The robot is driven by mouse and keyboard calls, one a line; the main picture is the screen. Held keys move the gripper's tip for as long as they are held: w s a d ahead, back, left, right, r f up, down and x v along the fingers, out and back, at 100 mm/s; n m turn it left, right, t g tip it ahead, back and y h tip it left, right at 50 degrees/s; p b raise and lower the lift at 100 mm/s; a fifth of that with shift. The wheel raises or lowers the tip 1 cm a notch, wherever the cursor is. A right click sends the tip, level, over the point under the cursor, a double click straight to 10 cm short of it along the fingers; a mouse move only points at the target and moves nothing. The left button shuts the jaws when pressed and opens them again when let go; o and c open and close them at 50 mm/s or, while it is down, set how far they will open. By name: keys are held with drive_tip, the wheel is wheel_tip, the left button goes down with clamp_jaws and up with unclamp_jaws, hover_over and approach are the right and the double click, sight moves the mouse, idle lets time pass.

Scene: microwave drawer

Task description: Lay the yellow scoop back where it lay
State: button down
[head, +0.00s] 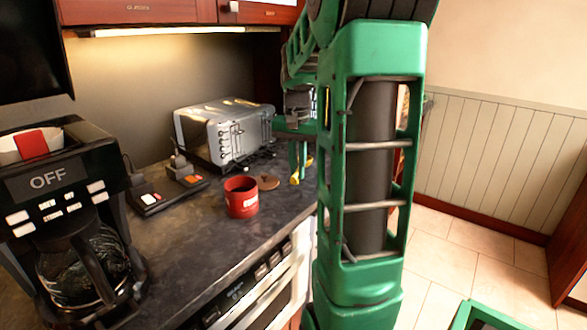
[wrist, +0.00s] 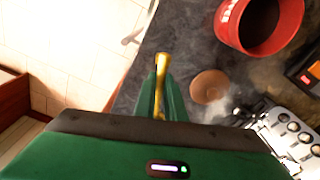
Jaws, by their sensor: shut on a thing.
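The yellow scoop (head: 295,179) is held in my gripper (head: 301,165), above the dark counter (head: 200,230) near its right end. In the wrist view the scoop (wrist: 162,62) sticks out between the green fingers (wrist: 161,100). My gripper is shut on it. Part of the scoop is hidden by the fingers, and I cannot tell whether it touches the counter. An open red canister (head: 241,200) with dark contents stands to the left of the gripper. A round brown lid (head: 267,182) lies flat on the counter between the canister and the gripper.
A silver toaster (head: 222,132) stands behind the canister. A black device with lit buttons (head: 160,193) and a coffee maker (head: 62,185) stand to the left. The counter's edge is close to the gripper, with tiled floor (wrist: 75,50) beyond. Bare counter lies in front of the canister.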

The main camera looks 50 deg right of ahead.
drive_tip(key=shift+f, duration=3.25)
drive_tip(key=c, duration=1.7)
unclamp_jaws()
drive_tip(key=shift+c, duration=0.2)
drive_tip(key=r, duration=1)
drive_tip(key=shift+s+a+r, duration=0.15)
drive_tip(key=shift+a+r, duration=0.2)
drive_tip(key=shift+a, duration=0.05)
